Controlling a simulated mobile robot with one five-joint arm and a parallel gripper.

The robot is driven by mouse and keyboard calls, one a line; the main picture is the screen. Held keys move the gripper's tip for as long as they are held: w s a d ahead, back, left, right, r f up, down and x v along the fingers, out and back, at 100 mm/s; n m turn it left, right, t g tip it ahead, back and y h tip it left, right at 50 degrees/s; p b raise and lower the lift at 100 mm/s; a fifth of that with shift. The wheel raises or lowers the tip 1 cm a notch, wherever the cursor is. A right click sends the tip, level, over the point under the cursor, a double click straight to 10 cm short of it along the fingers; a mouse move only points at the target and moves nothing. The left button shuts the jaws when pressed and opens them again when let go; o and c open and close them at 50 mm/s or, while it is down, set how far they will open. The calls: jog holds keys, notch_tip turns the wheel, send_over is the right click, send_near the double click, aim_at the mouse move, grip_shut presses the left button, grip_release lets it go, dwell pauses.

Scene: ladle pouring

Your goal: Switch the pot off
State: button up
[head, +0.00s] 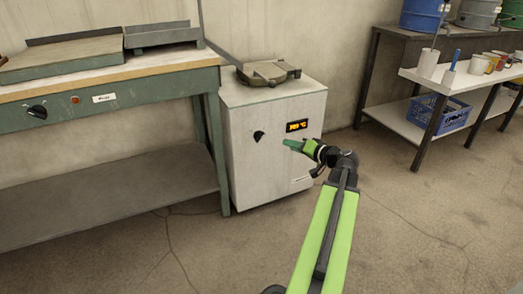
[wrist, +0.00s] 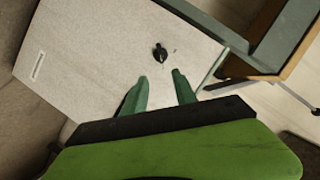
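The pot is a pale grey cabinet (head: 262,170) with a round metal top (head: 268,73). Its front has a black knob (head: 259,136) and a lit orange temperature display (head: 297,126), whose digits are hard to read. My gripper (head: 288,143) is in front of the cabinet, right of the knob and just below the display. In the wrist view its two green fingers (wrist: 160,76) are apart with nothing between them. The knob (wrist: 160,53) shows just beyond the fingertips, roughly between them, and is not touched. The display cannot be made out in the wrist view.
A green workbench (head: 110,105) with its own black knob (head: 37,111) and a red button stands close to the cabinet's left. A shelf (head: 460,85) with mugs, drums and a blue crate (head: 440,112) stands at the right. The floor between is clear.

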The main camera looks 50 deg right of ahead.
aim_at(261, 137)
jog(key=b+x, duration=0.4)
jog(key=x, duration=1.3)
jog(key=shift+w+a+f+b, duration=0.1)
jog(key=shift+w+f+b, duration=0.1)
jog(key=shift+b, duration=0.1)
grip_shut()
